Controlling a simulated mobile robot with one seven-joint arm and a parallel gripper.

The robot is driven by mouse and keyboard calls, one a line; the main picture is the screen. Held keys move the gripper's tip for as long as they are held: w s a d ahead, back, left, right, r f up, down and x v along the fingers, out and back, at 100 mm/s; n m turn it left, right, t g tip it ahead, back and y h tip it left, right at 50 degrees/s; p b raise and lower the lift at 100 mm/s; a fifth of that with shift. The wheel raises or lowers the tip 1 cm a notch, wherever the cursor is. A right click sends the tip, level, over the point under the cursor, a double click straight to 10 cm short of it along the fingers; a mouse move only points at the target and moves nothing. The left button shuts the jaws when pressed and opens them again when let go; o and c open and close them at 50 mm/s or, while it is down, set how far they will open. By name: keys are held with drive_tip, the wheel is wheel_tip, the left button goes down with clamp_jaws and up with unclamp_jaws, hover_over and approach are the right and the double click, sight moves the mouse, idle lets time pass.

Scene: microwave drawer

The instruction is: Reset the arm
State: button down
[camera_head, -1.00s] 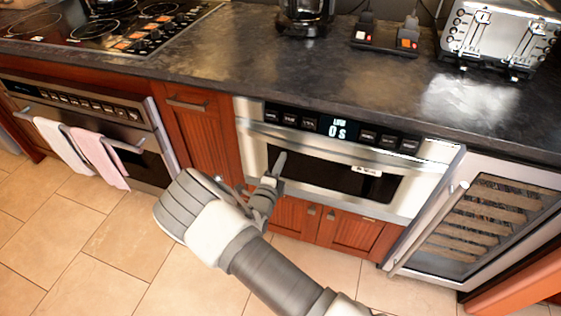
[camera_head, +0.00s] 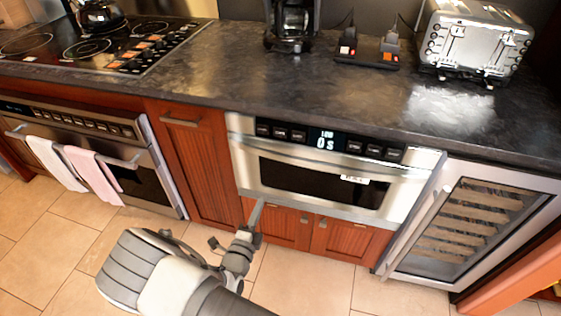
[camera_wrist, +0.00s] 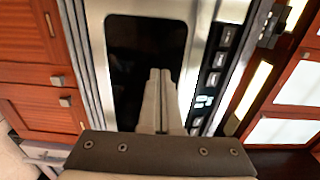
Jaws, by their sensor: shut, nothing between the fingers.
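My gripper (camera_head: 259,212) is in front of the lower edge of the microwave drawer (camera_head: 240,172) in the head view, with its fingers pointing up. In the wrist view the two fingers of my gripper (camera_wrist: 160,75) lie together, shut and empty. They overlap the dark window of the microwave drawer (camera_wrist: 125,45) in that picture. The drawer front appears closed, and its display reads 0 S. My arm comes up from the bottom of the head view. I cannot tell the exact gap between the fingertips and the drawer front.
Red-brown cabinet doors (camera_head: 350,240) lie below the drawer. A wine cooler (camera_head: 470,225) stands at right, and an oven (camera_head: 150,185) with two towels at left. The countertop (camera_head: 300,80) holds a coffee maker (camera_head: 292,25) and a toaster (camera_head: 475,40). The tiled floor (camera_head: 60,235) is clear at left.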

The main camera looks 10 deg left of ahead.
drive_tip(key=d+r+m+g+h+p, duration=0.6)
drive_tip(key=d+r+m+g+h, duration=0.5)
drive_tip(key=d+r+m, duration=1.65)
drive_tip(key=s+d+r+m+y+p, duration=0.2)
drive_tip(key=s+r+m+y, duration=0.4)
drive_tip(key=m, duration=0.7)
drive_tip(key=s+d+r+m+g+y+p, duration=0.1)
drive_tip(key=s+r+m+y+p, duration=0.3)
drive_tip(key=s+r+m, duration=0.7)
wheel_tip(320, 180, up, 2)
drive_tip(key=shift+s+d+r+m+y, duration=0.15)
drive_tip(key=shift+d+r+m+y, duration=0.05)
drive_tip(key=shift+d+m+y, duration=0.7)
